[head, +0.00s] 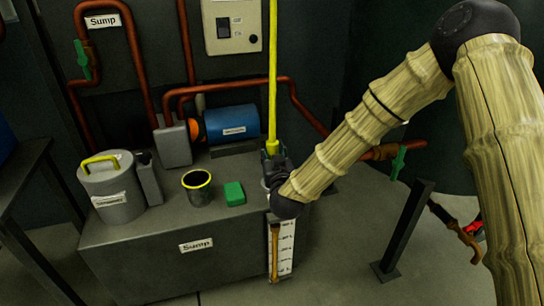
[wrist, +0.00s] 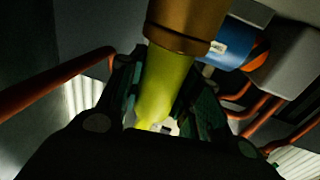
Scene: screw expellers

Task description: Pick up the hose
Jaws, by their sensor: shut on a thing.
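The hose (head: 272,75) is a thin yellow line that hangs straight down from above in the head view, to the right of the grey control box. My gripper (head: 271,152) is at its lower end, above the right edge of the sump box. In the wrist view the yellow hose (wrist: 165,90) passes between the dark fingers of my gripper (wrist: 160,105), with a brown, bronze-like end piece (wrist: 187,22) beyond it. My gripper is shut on the hose. Part of its grip is hidden behind the dark palm.
A grey sump box (head: 150,245) carries a lidded can (head: 112,190), a black pot with a yellow rim (head: 197,187), a green block (head: 234,194) and a blue motor (head: 230,124). A white scale (head: 288,245) stands at its right. Red pipes run behind. A dark post (head: 405,225) stands right.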

